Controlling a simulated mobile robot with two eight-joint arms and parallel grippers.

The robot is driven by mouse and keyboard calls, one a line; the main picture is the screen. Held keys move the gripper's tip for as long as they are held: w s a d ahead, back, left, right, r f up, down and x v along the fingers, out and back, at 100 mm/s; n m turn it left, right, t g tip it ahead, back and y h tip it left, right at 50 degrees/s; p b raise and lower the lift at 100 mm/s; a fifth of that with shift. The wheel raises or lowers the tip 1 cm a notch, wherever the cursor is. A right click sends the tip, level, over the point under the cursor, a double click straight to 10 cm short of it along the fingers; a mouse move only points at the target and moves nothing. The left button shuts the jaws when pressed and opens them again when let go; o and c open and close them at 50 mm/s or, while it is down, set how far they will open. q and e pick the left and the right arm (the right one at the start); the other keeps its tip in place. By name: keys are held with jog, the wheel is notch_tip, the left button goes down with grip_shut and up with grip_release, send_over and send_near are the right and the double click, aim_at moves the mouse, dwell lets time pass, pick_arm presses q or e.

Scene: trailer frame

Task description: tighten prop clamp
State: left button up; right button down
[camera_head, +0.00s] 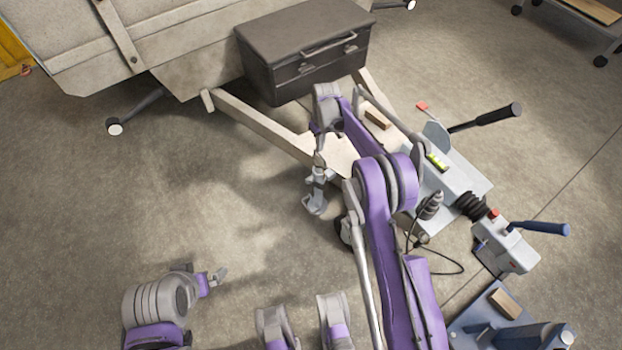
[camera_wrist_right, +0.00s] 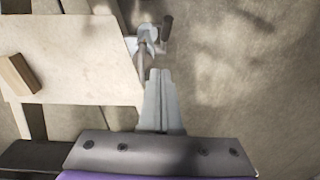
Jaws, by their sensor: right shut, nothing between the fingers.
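The prop clamp (camera_head: 317,190) is a grey metal fitting at the side of the pale trailer frame (camera_head: 265,125), left of my right forearm in the head view. In the right wrist view the clamp (camera_wrist_right: 148,36) shows beyond the fingertips, with a short dark handle (camera_wrist_right: 167,27) beside it. My right gripper (camera_head: 319,158) points down close to the clamp. Its fingers (camera_wrist_right: 160,73) are together and empty; whether they touch the clamp I cannot tell. My left gripper (camera_head: 217,276) is low at the left, away from the trailer; its jaws are too small to read.
A dark toolbox (camera_head: 305,50) stands on the frame behind my right wrist. A wooden block (camera_head: 378,118) lies on the plate. The coupling (camera_head: 505,245) with its blue-handled lever is at the right, near a blue-grey tray (camera_head: 470,318). Floor left of the clamp is clear.

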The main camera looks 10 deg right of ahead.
jog(key=f, duration=0.3)
jog(key=shift+w+a+f, duration=0.25)
jog(key=shift+w+a, duration=0.05)
jog(key=b, duration=0.2)
send_near(316, 183)
jog(key=w+f, duration=0.3)
jog(key=shift+d, duration=0.1)
jog(key=shift+s+f, duration=1.1)
jog(key=shift+f, duration=0.05)
jog(key=shift+s+d+f, duration=0.1)
jog(key=shift+s+f, duration=0.2)
jog(key=shift+f, duration=0.05)
